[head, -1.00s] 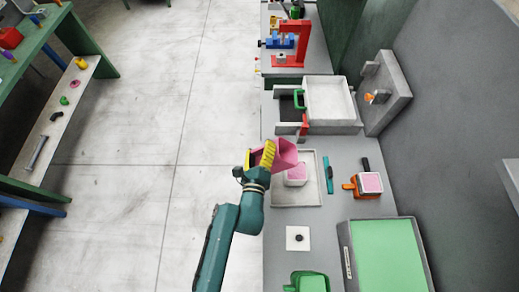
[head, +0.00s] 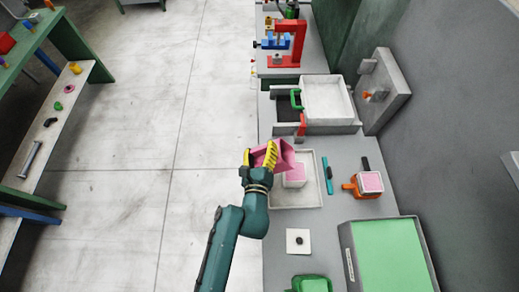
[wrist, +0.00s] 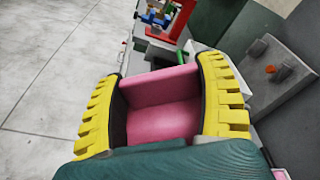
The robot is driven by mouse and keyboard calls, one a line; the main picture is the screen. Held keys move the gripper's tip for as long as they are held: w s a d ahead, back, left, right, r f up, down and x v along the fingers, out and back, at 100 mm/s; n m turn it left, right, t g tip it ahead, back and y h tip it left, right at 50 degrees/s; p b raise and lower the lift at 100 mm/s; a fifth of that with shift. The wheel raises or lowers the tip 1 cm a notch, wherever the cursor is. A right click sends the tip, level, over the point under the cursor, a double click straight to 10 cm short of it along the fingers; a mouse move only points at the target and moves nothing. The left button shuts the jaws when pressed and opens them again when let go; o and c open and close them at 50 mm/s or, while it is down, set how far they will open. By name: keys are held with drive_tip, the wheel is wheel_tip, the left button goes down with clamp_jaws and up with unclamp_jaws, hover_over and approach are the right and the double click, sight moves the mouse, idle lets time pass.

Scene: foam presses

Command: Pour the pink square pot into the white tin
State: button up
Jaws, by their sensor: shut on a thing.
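The pink square pot (head: 286,157) is held in my gripper (head: 260,156). It is tilted, its wide end toward the right, above and beside the white tin. In the wrist view the pot (wrist: 165,112) sits between the two yellow fingers, which are shut on its sides. The inside that shows there is plain pink. The white tin (head: 295,183) stands on a pale tray (head: 312,198), partly hidden by the pot. Its top looks pink. I cannot tell whether anything is falling from the pot.
An orange-handled pot (head: 369,183) with pink content stands right of the tray. A teal tool (head: 328,175) lies between them. A green-topped box (head: 388,255) is at the front right. A grey press with a white bin (head: 327,100) stands behind. A red press (head: 298,45) is farther back.

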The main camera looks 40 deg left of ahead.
sight(284, 144)
drive_tip(key=shift+w+d+f+m+b, duration=0.15)
drive_tip(key=shift+w+d+m+b, duration=0.5)
drive_tip(key=shift+m+b, duration=0.7)
drive_tip(key=shift+w+d+f+m+g, duration=0.25)
drive_tip(key=shift+w+d+m+g, duration=0.05)
drive_tip(key=shift+d+m+g, duration=0.1)
drive_tip(key=shift+w+d+f+y, duration=0.1)
drive_tip(key=shift+w+d+y, duration=0.1)
drive_tip(key=shift+y, duration=0.1)
drive_tip(key=shift+w+d+f+m+y, duration=0.3)
drive_tip(key=shift+w+d+f+m, duration=0.35)
drive_tip(key=shift+m, duration=0.3)
drive_tip(key=shift+w+d+m+g+y+p, duration=0.3)
drive_tip(key=shift+w+d+m+g+p, duration=0.25)
drive_tip(key=shift+w+d+m, duration=0.65)
idle(0.5)
drive_tip(key=shift+s+a, duration=0.2)
drive_tip(key=shift+s, duration=0.05)
